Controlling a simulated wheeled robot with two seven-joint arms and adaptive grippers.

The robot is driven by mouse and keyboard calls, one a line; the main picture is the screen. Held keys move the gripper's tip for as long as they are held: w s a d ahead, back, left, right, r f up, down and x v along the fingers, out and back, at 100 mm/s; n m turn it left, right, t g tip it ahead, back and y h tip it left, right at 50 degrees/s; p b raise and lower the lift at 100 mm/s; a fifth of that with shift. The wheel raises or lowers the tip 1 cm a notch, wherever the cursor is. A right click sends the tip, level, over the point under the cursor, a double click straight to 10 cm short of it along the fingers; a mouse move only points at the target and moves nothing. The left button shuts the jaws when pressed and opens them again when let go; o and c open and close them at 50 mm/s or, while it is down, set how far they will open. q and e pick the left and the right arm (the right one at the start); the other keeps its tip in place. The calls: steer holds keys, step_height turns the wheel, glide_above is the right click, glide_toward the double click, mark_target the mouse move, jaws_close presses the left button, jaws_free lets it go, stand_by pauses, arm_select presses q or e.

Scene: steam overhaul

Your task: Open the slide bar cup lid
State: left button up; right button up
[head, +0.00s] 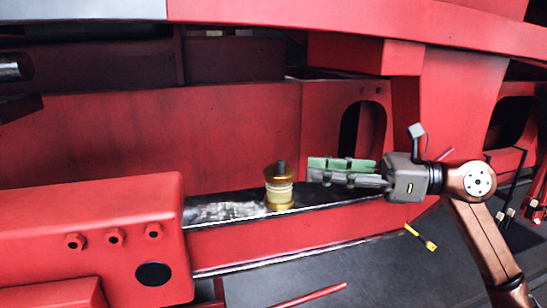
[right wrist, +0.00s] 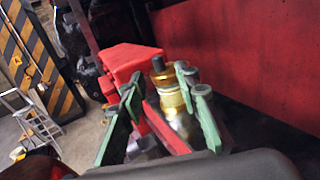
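The slide bar cup (head: 279,193) is a brass cup with a pale band around its middle. It stands upright on the dark top of the slide bar (head: 225,210). Its lid (head: 279,173) is brass with a dark knob on top and sits on the cup. My right gripper (head: 311,171) comes in from the right, level with the cup's upper part, its green-padded fingers pointing at it. In the right wrist view the fingers are spread, and the cup (right wrist: 170,97) shows beyond the gap between the tips, apparently untouched. My left gripper is out of view.
A red frame wall (head: 200,125) runs close behind the bar. A red block with bolts (head: 95,235) stands at the left front. A red beam (head: 350,25) crosses above. A yellow-tipped tool (head: 421,237) lies low at the right. The space above the cup looks clear.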

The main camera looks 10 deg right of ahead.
mark_target(281, 161)
steer(key=shift+w+a+r+p, duration=0.2)
steer(key=shift+w+a+p, duration=0.35)
steer(key=shift+a, duration=0.2)
steer(key=p+x, duration=0.1)
steer(key=x, duration=0.1)
steer(key=p+x, duration=0.1)
steer(key=x, duration=0.1)
steer(key=shift+s+a+r, duration=0.15)
steer(key=shift+s+r, duration=0.05)
steer(key=shift+s, duration=0.2)
steer(key=shift+w+a+f+p, duration=0.2)
steer(key=shift+w+a+p, duration=0.25)
steer(key=shift+w+a, duration=0.3)
steer(key=shift+a, duration=0.2)
steer(key=shift+s+d+f, duration=0.1)
steer(key=shift+s+d, duration=0.05)
steer(key=shift+s, duration=0.05)
steer(key=shift+w, duration=0.15)
steer(key=c, duration=0.3)
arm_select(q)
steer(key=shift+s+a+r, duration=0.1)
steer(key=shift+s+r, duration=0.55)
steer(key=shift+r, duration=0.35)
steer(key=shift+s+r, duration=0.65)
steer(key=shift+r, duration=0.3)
arm_select(e)
jaws_close()
